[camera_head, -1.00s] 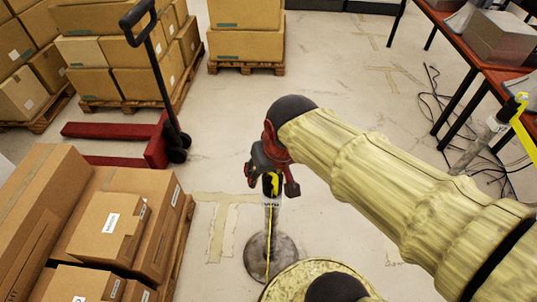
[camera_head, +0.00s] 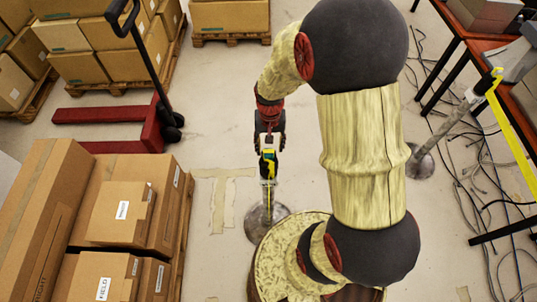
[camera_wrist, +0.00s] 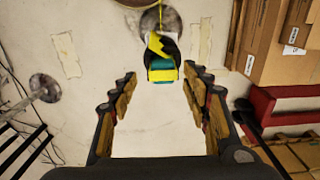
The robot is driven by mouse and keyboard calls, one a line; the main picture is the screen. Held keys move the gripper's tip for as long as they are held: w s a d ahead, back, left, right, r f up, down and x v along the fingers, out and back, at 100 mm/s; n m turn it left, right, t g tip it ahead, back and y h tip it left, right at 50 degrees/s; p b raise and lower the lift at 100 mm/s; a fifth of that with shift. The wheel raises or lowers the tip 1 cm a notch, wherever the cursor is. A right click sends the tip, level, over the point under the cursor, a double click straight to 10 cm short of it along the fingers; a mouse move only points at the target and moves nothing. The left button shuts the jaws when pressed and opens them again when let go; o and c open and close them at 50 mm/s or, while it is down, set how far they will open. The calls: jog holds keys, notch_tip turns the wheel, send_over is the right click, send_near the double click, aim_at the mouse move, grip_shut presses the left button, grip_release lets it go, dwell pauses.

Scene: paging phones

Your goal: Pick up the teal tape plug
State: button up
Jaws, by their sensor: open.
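The teal tape plug (camera_wrist: 161,70) is a small teal block with yellow on it, at the black top of a belt post in the wrist view. In the head view a small teal and yellow patch of the plug (camera_head: 268,157) shows just below my gripper (camera_head: 268,140). In the wrist view my gripper (camera_wrist: 158,84) is open, with its fingers spread to either side. The plug lies between the two fingertips or just beyond them; I cannot tell if either finger touches it. The post's base (camera_head: 266,221) stands on the floor below.
A pallet of cardboard boxes (camera_head: 120,215) stands left of the post, with a red pallet jack (camera_head: 155,125) behind. A second post (camera_head: 420,162) with yellow tape (camera_head: 508,125) stands at the right, near a red-topped table (camera_head: 470,40) and loose cables.

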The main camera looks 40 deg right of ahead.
aim_at(269, 151)
jog(key=f, duration=0.4)
jog(key=shift+w+a+f+b, duration=0.1)
jog(key=shift+w+f+b, duration=0.1)
jog(key=shift+f+b, duration=0.2)
jog(key=shift+c, duration=0.5)
jog(key=c, duration=1.1)
grip_shut()
